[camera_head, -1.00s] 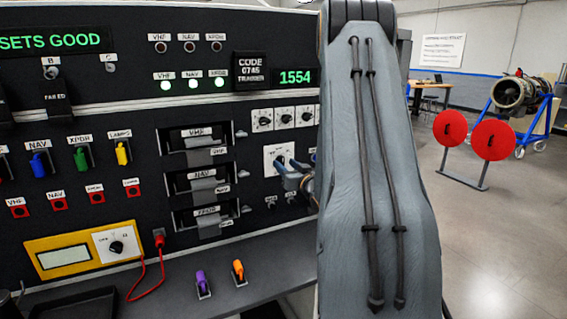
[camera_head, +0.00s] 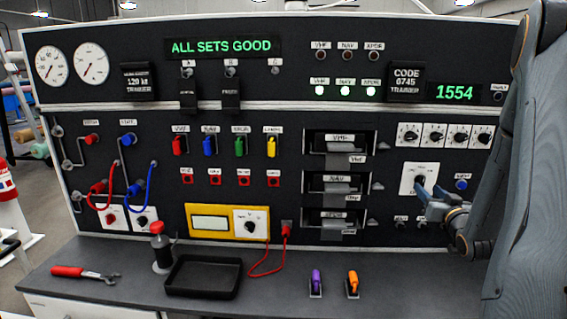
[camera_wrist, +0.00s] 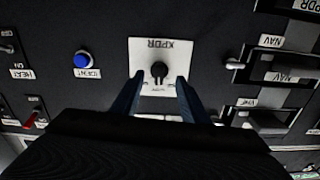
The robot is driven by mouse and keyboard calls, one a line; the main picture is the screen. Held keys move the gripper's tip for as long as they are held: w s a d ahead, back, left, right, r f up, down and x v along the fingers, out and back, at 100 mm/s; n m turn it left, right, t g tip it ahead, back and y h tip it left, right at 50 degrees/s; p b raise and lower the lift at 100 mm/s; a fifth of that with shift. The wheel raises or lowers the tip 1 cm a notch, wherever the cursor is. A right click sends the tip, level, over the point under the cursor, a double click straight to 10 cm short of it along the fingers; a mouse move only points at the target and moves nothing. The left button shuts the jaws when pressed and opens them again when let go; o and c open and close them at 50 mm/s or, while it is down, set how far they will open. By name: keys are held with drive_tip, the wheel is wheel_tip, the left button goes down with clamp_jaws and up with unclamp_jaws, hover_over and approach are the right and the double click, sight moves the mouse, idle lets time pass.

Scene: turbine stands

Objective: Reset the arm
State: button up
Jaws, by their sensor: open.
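My gripper (camera_head: 432,203) is at the right side of the black panel, in front of the white XPDR plate (camera_head: 417,170). In the wrist view my gripper (camera_wrist: 157,95) is open and empty, with one dark blue finger on each side of the lower part of the XPDR plate. The black XPDR knob (camera_wrist: 159,72) shows between the fingers, just above their tips in the picture. I see a gap on both sides of it. My grey arm fills the right edge of the head view and hides part of the panel.
A blue button (camera_wrist: 82,60) is left of the plate in the wrist view. The radio slots (camera_head: 340,183) stand left of the gripper in the head view. The bench (camera_head: 260,290) below holds a black tray (camera_head: 203,277), purple and orange plugs, and a red-handled wrench (camera_head: 85,273).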

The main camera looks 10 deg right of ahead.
drive_tip(key=s+a+f+n+g+y, duration=0.1)
drive_tip(key=a+f+g, duration=0.25)
drive_tip(key=a, duration=0.55)
drive_tip(key=a+f+g+y, duration=0.15)
drive_tip(key=a+g, duration=0.25)
drive_tip(key=a, duration=0.5)
drive_tip(key=s+a+f+n+g+y, duration=0.2)
drive_tip(key=s+a+g, duration=0.6)
drive_tip(key=s+a, duration=1.1)
drive_tip(key=s+f, duration=0.1)
drive_tip(key=s, duration=0.2)
drive_tip(key=shift+s+a+n, duration=0.3)
drive_tip(key=shift+a, duration=0.05)
drive_tip(key=shift+g, duration=0.25)
